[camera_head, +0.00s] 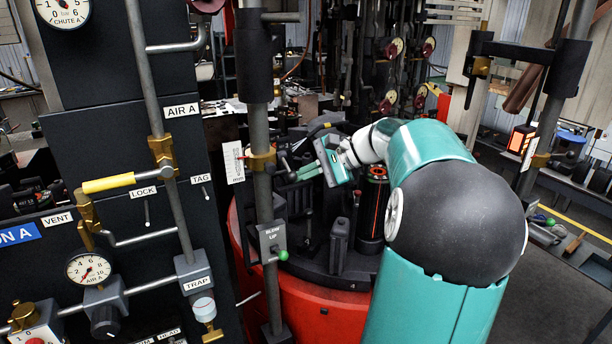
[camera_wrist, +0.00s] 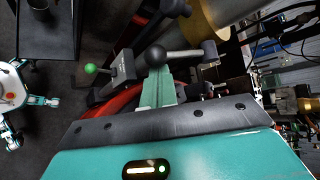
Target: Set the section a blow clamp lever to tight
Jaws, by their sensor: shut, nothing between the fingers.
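The clamp lever shows in the wrist view as a grey arm with a black ball knob (camera_wrist: 155,55), beside a brass collar (camera_wrist: 208,22). In the head view the brass collar (camera_head: 262,160) sits around a grey upright post, and a dark lever (camera_head: 284,162) shows just right of it. A white scale plate (camera_head: 233,161) is left of the collar; its marks are too small to read. My gripper (camera_head: 297,174) is shut and empty, its green fingers pointing left at the lever. In the wrist view the fingertips (camera_wrist: 157,80) end at the knob; I cannot tell whether they touch.
Below on the post is a "BLOW UP" valve (camera_head: 271,240) with a green knob. A red round table (camera_head: 300,310) with dark moulds lies under my arm. The black panel (camera_head: 110,90) with pipes and gauges stands left. Another post (camera_head: 550,120) stands right.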

